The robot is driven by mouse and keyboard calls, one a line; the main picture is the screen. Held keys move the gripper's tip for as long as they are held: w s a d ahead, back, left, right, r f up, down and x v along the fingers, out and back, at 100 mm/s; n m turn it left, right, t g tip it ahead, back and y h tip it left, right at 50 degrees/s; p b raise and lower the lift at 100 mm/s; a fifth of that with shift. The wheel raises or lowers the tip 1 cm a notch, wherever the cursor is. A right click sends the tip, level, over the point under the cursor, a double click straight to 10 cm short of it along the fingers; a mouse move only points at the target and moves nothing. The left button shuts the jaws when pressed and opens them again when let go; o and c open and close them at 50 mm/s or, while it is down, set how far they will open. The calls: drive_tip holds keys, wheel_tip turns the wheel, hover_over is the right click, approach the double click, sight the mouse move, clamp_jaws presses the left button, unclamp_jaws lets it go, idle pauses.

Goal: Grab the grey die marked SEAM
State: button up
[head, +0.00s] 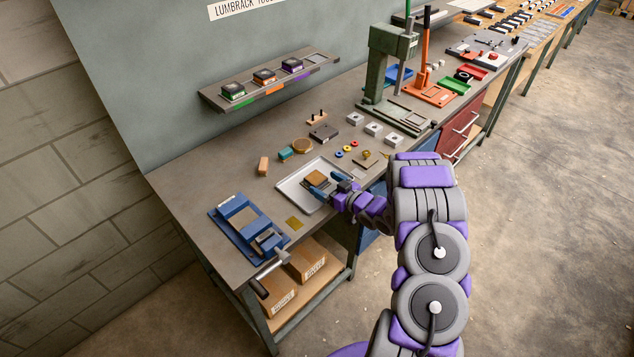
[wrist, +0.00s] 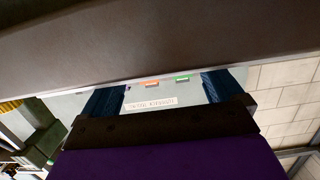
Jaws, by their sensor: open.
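I cannot read the word SEAM anywhere. Candidates are three dark dies on the wall shelf, with green (head: 232,91), orange (head: 264,76) and purple (head: 292,65) markings, and a dark grey block (head: 324,132) on the bench. My gripper (head: 330,184) is open, its blue fingers low at the right side of a metal tray (head: 291,187). A tan-topped block (head: 316,178) lies in the tray close by the fingers; contact cannot be told. In the wrist view the gripper (wrist: 165,95) shows two blue fingers apart, and a dark surface fills the top.
A blue fixture (head: 232,222) stands at the bench's front left. Pale grey blocks (head: 373,128), small coloured rings (head: 347,147) and a round brown piece (head: 302,145) lie behind the tray. A green press (head: 388,75) rises farther right.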

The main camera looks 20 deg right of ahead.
sight(321, 181)
drive_tip(key=x, duration=0.3)
drive_tip(key=shift+w+a, duration=0.2)
drive_tip(key=shift+a, duration=0.1)
drive_tip(key=shift+d, duration=0.2)
drive_tip(key=c, duration=0.6)
drive_tip(key=shift+a, duration=0.1)
drive_tip(key=c, duration=1)
drive_tip(key=shift+c, duration=0.4)
drive_tip(key=shift+r, duration=0.1)
